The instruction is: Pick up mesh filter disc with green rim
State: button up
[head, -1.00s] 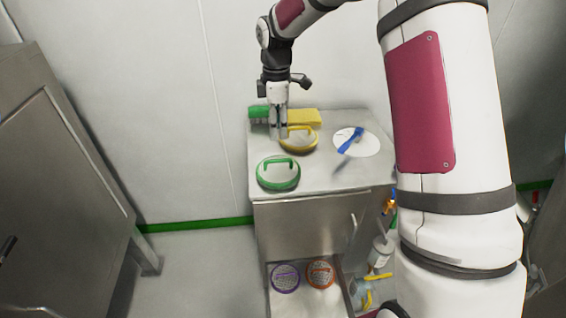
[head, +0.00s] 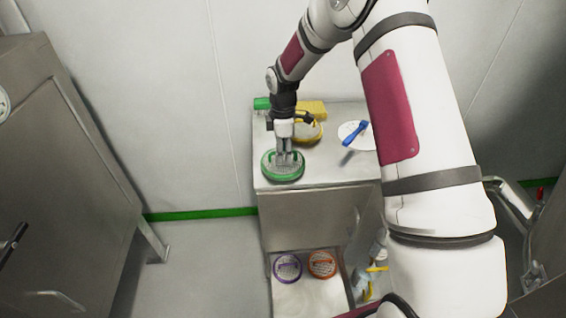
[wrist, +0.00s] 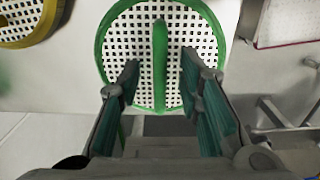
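The mesh filter disc with green rim (head: 268,171) lies on the steel cabinet top near its front left corner. In the wrist view the green-rimmed disc (wrist: 185,90) shows white mesh with a green handle bar (wrist: 160,65) across its middle. My gripper (head: 285,160) is right above the disc, pointing down. In the wrist view my gripper (wrist: 160,85) is open, with one finger on each side of the green handle and a gap to it on both sides. Whether the fingertips touch the mesh cannot be told.
A yellow-rimmed disc (head: 308,131) lies behind, near a yellow block (head: 313,108) and a green block (head: 262,103). A blue tool (head: 355,132) rests on a white round sheet (head: 351,144).

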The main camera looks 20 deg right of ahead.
jog(key=shift+f, duration=0.35)
jog(key=shift+c, duration=0.4)
grip_shut()
jog(key=shift+r, duration=0.1)
